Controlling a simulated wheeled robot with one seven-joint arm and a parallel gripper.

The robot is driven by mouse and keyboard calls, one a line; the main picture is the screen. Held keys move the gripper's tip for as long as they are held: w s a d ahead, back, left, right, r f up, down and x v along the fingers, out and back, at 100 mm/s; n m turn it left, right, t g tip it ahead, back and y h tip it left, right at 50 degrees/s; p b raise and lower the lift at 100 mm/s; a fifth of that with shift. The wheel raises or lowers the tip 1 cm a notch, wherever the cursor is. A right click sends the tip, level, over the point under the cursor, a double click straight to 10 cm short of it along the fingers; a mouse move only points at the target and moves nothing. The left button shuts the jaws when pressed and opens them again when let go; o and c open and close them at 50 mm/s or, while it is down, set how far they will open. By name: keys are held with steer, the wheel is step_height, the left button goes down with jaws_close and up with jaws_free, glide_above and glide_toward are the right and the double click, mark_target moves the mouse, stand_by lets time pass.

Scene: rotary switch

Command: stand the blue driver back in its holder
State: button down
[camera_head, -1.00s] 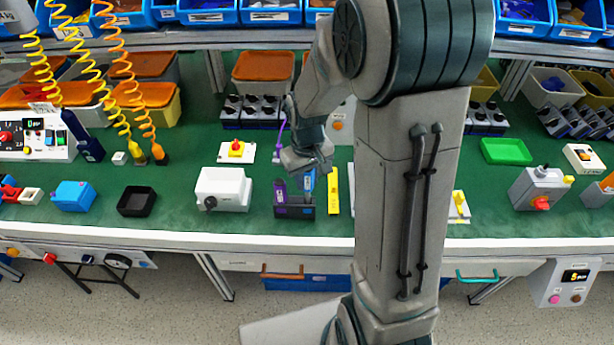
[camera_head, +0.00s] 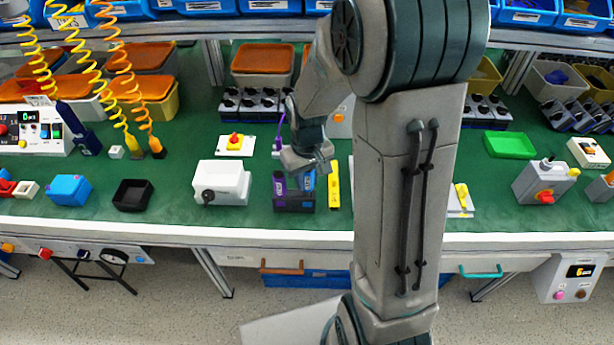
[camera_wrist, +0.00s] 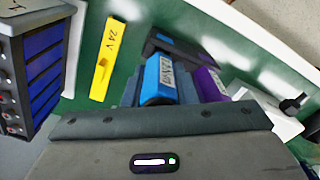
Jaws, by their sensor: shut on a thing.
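The dark holder (camera_head: 294,203) stands near the front edge of the green bench, with a purple driver (camera_head: 280,184) upright in its left side. My gripper (camera_head: 308,167) is shut on the blue driver (camera_head: 308,182), directly above the holder's right side. The blue driver looks upright, its lower part at the holder; whether it is fully seated is hidden. In the wrist view the blue driver (camera_wrist: 160,80) and purple driver (camera_wrist: 208,82) are side by side at the holder (camera_wrist: 172,45).
A yellow "24 V" piece (camera_head: 333,185) lies just right of the holder. A white box with a black knob (camera_head: 221,183) stands to the left, with a black tray (camera_head: 133,195) beyond it. Grey units with dark knobs (camera_head: 250,106) stand behind.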

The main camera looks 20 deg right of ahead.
steer(key=shift+f+b, duration=0.9)
steer(key=shift+f, duration=0.35)
steer(key=c, duration=1.1)
jaws_free()
step_height(320, 180, up, 14)
